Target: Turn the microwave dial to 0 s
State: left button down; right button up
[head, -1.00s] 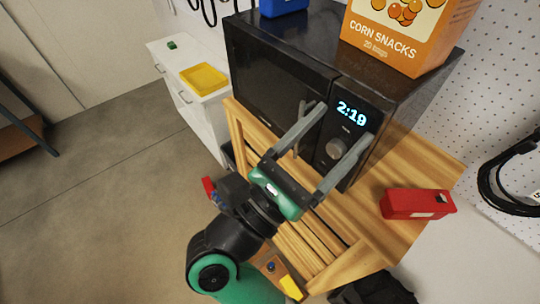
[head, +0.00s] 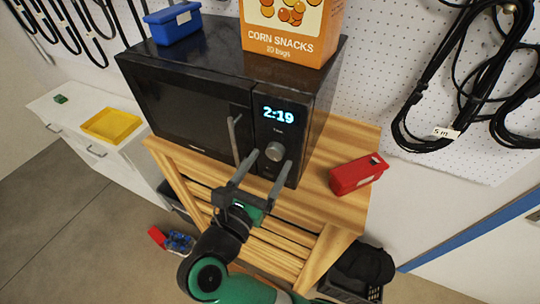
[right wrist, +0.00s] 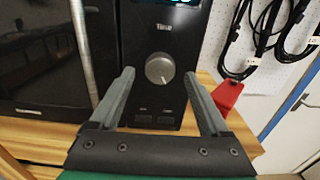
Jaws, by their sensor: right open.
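The black microwave (head: 190,108) stands on a wooden stand, its display (head: 278,115) reading 2:19. Its round grey dial (head: 274,151) sits below the display; in the right wrist view the dial (right wrist: 160,68) shows a pale pointer mark. My right gripper (head: 272,158) is open and empty in front of the control panel. In the right wrist view, its fingertips (right wrist: 159,75) appear on either side of the dial. I cannot tell whether they touch it. My left gripper is not in view.
The microwave's vertical door handle (head: 235,138) is close to the left of my right gripper. A red box (head: 357,175) lies on the wooden stand (head: 325,205) at right. The corn snacks box (head: 291,38) and a blue bin (head: 174,25) stand on the microwave.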

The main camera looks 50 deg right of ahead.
jog(key=shift+x, duration=0.8)
jog(key=shift+c, duration=0.2)
grip_shut()
jog(key=shift+n, duration=0.3)
